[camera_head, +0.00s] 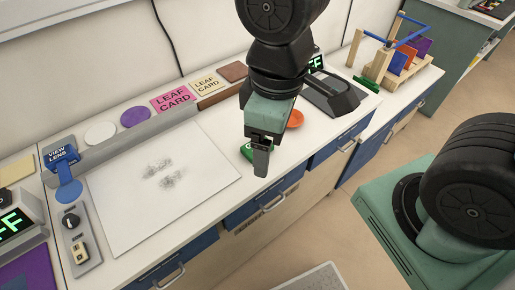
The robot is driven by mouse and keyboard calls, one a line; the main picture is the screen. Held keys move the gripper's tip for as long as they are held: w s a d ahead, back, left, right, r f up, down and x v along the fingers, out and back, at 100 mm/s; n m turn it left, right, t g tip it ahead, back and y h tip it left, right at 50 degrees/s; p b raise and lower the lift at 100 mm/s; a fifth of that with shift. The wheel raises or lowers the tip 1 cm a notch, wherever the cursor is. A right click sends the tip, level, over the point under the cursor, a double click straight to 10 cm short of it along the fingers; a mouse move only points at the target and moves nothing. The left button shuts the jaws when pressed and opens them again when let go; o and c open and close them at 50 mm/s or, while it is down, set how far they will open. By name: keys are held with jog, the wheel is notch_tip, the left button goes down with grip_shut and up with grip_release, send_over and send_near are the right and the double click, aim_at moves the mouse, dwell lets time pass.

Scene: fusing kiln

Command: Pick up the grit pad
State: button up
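A small green piece with a trace of white marking (246,152) lies on the white worktop, mostly hidden behind my gripper. It may be the grit pad, but I cannot read its label. My gripper (261,158) points down right in front of it, its fingertips near the worktop's front edge. The fingers overlap in this view, so I cannot tell whether they are open, or whether they touch the green piece.
A white sheet with grey smudges (140,205) lies to the left. An orange disc (296,119) and a dark device (333,95) are to the right. Cards and discs line the back ledge, including a pink leaf card (172,98). A wooden rack (394,60) stands farther right.

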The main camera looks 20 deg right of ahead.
jog(key=w+d+f+n, duration=0.2)
jog(key=w+f+n, duration=0.15)
jog(key=w, duration=0.35)
jog(key=w+d+f+n+b, duration=0.1)
jog(key=w+d+f+n, duration=0.25)
jog(key=w, duration=0.25)
jog(key=w+d+f+n, duration=0.2)
jog(key=w+f+n, duration=0.15)
jog(key=w, duration=0.35)
jog(key=shift+n, duration=0.45)
jog(key=f, duration=1)
jog(key=shift+a+f+p, duration=0.2)
jog(key=shift+f+p, duration=0.15)
jog(key=shift+p, duration=0.05)
jog(key=f, duration=0.2)
jog(key=a+f+p, duration=0.1)
jog(key=f, duration=0.1)
jog(key=shift+f, duration=0.1)
jog(key=shift+w+d+f+p, duration=0.15)
jog(key=shift+f+p, duration=0.15)
jog(key=shift+f, duration=0.35)
jog(key=shift+c, duration=0.3)
jog(key=c, duration=1.1)
jog(key=shift+r, duration=0.15)
notch_tip(320, 180, up, 10)
jog(key=shift+f+b, duration=0.1)
jog(key=shift+b, duration=0.6)
